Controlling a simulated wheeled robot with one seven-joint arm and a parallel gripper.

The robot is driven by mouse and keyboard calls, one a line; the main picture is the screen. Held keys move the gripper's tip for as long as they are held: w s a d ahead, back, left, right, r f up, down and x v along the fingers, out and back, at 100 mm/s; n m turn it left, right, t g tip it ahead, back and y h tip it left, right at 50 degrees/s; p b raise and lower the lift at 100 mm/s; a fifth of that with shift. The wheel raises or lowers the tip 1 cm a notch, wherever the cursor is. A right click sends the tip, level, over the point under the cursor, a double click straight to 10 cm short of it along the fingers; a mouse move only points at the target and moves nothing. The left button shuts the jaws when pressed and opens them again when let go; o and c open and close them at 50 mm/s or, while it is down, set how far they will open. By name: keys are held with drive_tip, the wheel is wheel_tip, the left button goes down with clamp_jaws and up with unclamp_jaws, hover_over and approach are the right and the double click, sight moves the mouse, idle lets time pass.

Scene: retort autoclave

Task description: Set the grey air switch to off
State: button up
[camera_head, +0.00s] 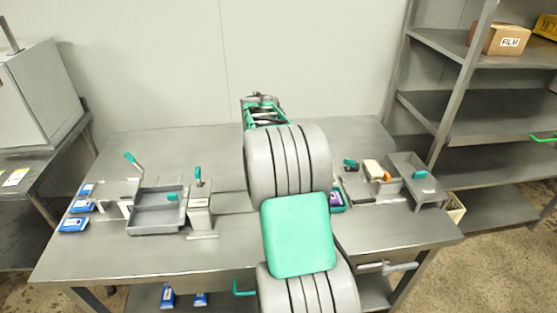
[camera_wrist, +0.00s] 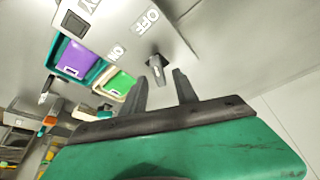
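The grey air switch (camera_wrist: 157,67) is a small dark grey lever on a pale panel in the wrist view. An OFF label (camera_wrist: 146,21) and an ON label (camera_wrist: 118,52) are printed near it. I cannot tell for sure which label it points to. My gripper (camera_wrist: 160,76) is open, with its two dark fingers apart and the switch just beyond their tips, roughly in line with the gap. I see no clear contact. In the head view my arm blocks the switch.
Close by in the wrist view are a purple block (camera_wrist: 76,60) in a green-edged tray and a green piece (camera_wrist: 120,83). The head view shows a grey bench (camera_head: 130,255) with trays and levers, blue packs (camera_head: 75,224), and shelving (camera_head: 440,110) at right.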

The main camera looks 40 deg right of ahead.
drive_tip(key=v, duration=0.7)
drive_tip(key=shift+a+r, duration=0.15)
drive_tip(key=shift+r, duration=0.2)
drive_tip(key=shift+s, duration=0.1)
drive_tip(key=s+a+n+t+y, duration=0.1)
drive_tip(key=s+a+n, duration=0.3)
drive_tip(key=a, duration=0.8)
drive_tip(key=s+a+n+y, duration=0.1)
drive_tip(key=s+a+n, duration=0.25)
drive_tip(key=a, duration=0.85)
drive_tip(key=s+a+f+n+y, duration=0.2)
drive_tip(key=s+a+f+n, duration=0.2)
drive_tip(key=s+a, duration=0.4)
drive_tip(key=shift+s+a+n, duration=0.35)
drive_tip(key=shift+a+n, duration=0.3)
drive_tip(key=shift+a, duration=0.15)
drive_tip(key=shift+d, duration=0.1)
